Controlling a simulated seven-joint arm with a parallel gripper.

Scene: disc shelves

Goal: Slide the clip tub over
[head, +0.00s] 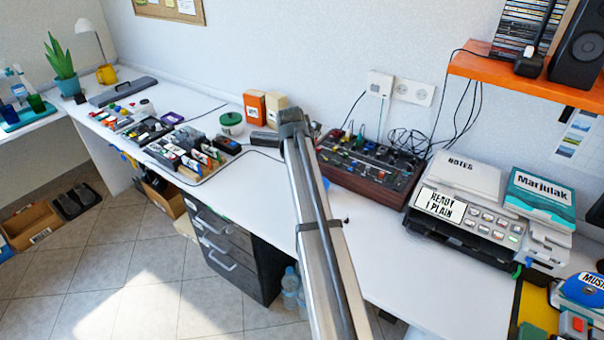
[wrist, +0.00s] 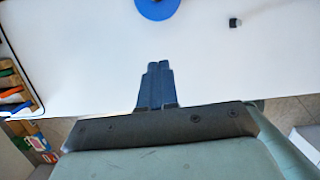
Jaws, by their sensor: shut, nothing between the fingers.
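A round blue thing (wrist: 157,7), cut off by the top edge of the wrist view, lies on the white table straight ahead of my fingertips. It may be the clip tub, but I see no label. My gripper (wrist: 158,68) is shut and empty, with a gap of bare table between its tips and the blue thing.
A tray of small coloured items (head: 195,155) lies to the left. A small dark block (wrist: 235,23) is right of the blue thing. A control box (head: 370,165) and a printer (head: 480,215) stand to the right. The table's front edge runs below my gripper.

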